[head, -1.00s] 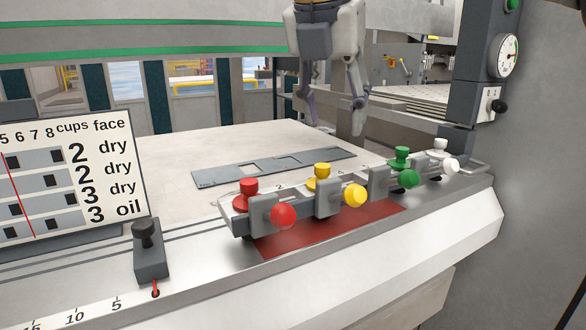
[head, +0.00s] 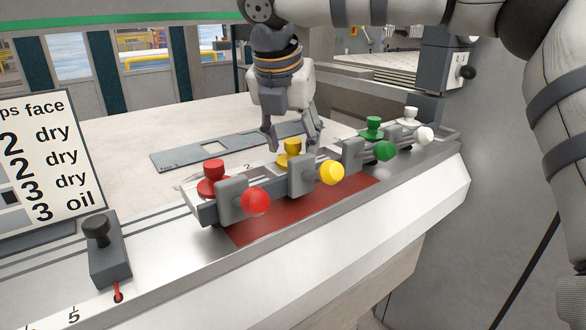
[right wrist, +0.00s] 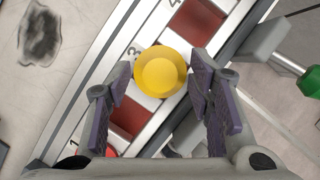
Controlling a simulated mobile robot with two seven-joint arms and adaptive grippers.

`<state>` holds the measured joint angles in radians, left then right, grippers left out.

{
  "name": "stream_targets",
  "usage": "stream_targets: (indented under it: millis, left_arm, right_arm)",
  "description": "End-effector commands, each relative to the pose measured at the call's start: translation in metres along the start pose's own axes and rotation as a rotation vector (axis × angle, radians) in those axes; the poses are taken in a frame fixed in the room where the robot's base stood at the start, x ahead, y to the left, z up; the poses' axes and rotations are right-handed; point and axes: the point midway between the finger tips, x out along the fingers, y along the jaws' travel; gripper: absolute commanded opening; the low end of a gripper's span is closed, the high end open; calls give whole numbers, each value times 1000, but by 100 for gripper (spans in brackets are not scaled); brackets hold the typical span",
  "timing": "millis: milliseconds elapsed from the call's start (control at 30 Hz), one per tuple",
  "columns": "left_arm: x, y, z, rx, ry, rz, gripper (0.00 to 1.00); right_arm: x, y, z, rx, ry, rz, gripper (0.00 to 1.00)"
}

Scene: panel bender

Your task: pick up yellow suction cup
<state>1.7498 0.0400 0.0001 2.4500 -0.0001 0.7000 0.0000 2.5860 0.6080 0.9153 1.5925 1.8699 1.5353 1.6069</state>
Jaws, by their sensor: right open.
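The yellow suction cup (head: 291,151) sits upright on the rail, behind the grey block with the yellow ball knob (head: 331,172). My right gripper (head: 292,145) is above and around it, pointing down, with fingers apart. In the right wrist view the yellow cup (right wrist: 161,73) shows from above, just beyond and between the open fingertips of my right gripper (right wrist: 158,88). The fingers show a gap on both sides of the cup. My left gripper is in neither view.
On the same rail stand a red cup (head: 213,176) to the left, and a green cup (head: 373,127) and a white cup (head: 411,116) to the right. A grey plate with cutouts (head: 205,152) lies behind. A black-knobbed slider (head: 105,250) and a sign (head: 45,165) are at the left.

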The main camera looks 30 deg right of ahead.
Motion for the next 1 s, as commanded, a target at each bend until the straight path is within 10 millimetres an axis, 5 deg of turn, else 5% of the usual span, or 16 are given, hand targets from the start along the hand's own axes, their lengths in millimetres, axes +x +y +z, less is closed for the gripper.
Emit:
stream_targets:
  millis: [100, 333, 667, 1000]
  left_arm:
    - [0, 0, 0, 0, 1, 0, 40]
    - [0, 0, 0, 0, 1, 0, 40]
    - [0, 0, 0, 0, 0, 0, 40]
    - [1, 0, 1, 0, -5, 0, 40]
  right_arm:
    - [-1, 0, 0, 0, 0, 0, 47]
    - [-1, 0, 0, 0, 0, -1, 0]
    - [-7, 0, 3, 1, -2, 0, 0]
    - [-80, 1, 33, 0, -2, 1, 0]
